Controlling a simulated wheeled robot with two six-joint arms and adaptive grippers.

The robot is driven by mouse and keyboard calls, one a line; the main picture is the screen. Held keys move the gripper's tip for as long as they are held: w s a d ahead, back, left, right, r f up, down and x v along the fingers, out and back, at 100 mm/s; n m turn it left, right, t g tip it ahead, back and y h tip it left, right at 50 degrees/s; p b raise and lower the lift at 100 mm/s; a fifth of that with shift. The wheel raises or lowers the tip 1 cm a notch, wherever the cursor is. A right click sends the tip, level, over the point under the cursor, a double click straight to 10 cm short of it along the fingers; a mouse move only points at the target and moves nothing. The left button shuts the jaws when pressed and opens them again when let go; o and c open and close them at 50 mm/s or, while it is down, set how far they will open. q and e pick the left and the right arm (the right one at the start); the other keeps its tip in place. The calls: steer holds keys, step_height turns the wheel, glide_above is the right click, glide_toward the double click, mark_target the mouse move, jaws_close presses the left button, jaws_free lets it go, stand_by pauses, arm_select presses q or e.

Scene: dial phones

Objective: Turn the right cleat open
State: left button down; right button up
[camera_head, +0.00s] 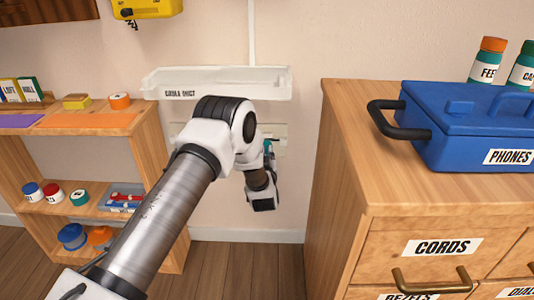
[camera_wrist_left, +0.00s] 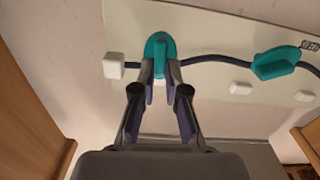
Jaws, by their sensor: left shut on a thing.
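In the left wrist view a pale panel (camera_wrist_left: 205,85) on the wall carries two teal cleats and a dark cord. My left gripper (camera_wrist_left: 160,80) is shut on the right cleat (camera_wrist_left: 160,46), which shows at the left in this view. Its teal handle stands upright in the picture, between the fingertips. The other cleat (camera_wrist_left: 275,63) lies slanted along the cord (camera_wrist_left: 205,59), clear of the gripper. In the head view the panel (camera_head: 183,128) is mostly behind my left arm, with a bit of teal (camera_head: 267,146) beside the wrist. My right gripper is not in view.
A white wall tray (camera_head: 215,80) sits just above the panel. A wooden drawer cabinet (camera_head: 345,150) with a blue box (camera_head: 470,125) stands close on the right. An open shelf unit (camera_head: 150,140) stands on the left. The floor between them is clear.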

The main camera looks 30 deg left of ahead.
arm_select(q)
steer(key=shift+s+a+f+n+b, duration=0.15)
steer(key=shift+f+n+b, duration=0.3)
steer(key=shift+n+b, duration=2.15)
steer(key=shift+s+a+f+n+b, duration=0.15)
steer(key=shift+f+n, duration=0.25)
steer(key=shift+n, duration=4.6)
steer(key=shift+s+a+f+n+b, duration=0.1)
steer(key=shift+a+f+n+b, duration=0.25)
steer(key=shift+n+b, duration=2.25)
steer(key=n+p, duration=0.2)
steer(key=shift+d+n, duration=0.1)
steer(key=shift+n, duration=0.2)
steer(key=c, duration=1.2)
jaws_free()
